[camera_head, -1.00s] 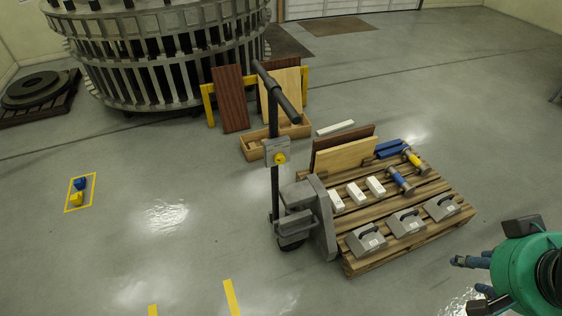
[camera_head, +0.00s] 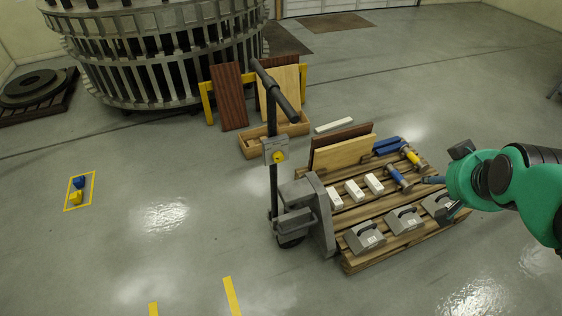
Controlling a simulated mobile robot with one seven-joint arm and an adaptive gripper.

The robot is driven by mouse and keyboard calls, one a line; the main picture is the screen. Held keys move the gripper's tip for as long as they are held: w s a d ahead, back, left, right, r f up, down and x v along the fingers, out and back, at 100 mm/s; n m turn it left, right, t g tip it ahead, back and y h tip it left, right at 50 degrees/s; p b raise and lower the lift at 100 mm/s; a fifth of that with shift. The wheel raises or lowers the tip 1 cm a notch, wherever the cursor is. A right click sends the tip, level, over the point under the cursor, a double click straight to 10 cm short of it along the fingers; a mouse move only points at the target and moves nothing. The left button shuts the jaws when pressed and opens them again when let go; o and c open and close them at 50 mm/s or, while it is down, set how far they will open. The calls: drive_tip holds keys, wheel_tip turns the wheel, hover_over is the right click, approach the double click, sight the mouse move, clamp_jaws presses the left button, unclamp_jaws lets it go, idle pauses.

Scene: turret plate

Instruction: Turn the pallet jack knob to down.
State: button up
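The pallet jack (camera_head: 312,215) stands left of the wooden pallet, its handle upright and topped by a dark bar. The knob (camera_head: 278,157) is a small yellow part on a grey box (camera_head: 268,149) on the handle post. Its exact setting is too small to read. My gripper (camera_head: 438,199) hangs over the right part of the pallet in the picture, well right of the knob and apart from it. Its two dark fingers are spread and point left, with nothing seen between them.
The pallet (camera_head: 357,262) carries grey weights (camera_head: 366,237), white blocks (camera_head: 354,190), blue and yellow cylinders (camera_head: 397,178) and upright boards (camera_head: 342,153). A wooden crate (camera_head: 252,149) and leaning boards (camera_head: 229,97) stand behind the jack. The floor to the left is mostly clear.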

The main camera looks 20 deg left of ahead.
drive_tip(key=w+a+f+n+t+y, duration=0.1)
drive_tip(key=w+a+f+n, duration=0.15)
drive_tip(key=w+a, duration=0.35)
drive_tip(key=w+a+f+n+t+y+p, duration=0.1)
drive_tip(key=w+a+f, duration=0.35)
drive_tip(key=w, duration=0.25)
drive_tip(key=w+a+f+n+t+y, duration=0.1)
drive_tip(key=w+a+f+n, duration=0.15)
drive_tip(key=w+a, duration=0.4)
drive_tip(key=n+t+y+p, duration=0.1)
drive_tip(key=n+y+p, duration=0.2)
drive_tip(key=n+y, duration=0.55)
approach(280, 160)
drive_tip(key=v, duration=0.5)
drive_tip(key=shift+d+f+m+y, duration=0.15)
drive_tip(key=shift+f+m+y, duration=0.1)
drive_tip(key=shift+f+y, duration=0.2)
drive_tip(key=shift+w, duration=0.15)
drive_tip(key=b+x, duration=0.2)
drive_tip(key=x, duration=1.1)
drive_tip(key=shift+w+a+r+b, duration=0.15)
drive_tip(key=shift+w+a+b, duration=0.1)
drive_tip(key=shift+b, duration=0.05)
drive_tip(key=shift+c, duration=0.2)
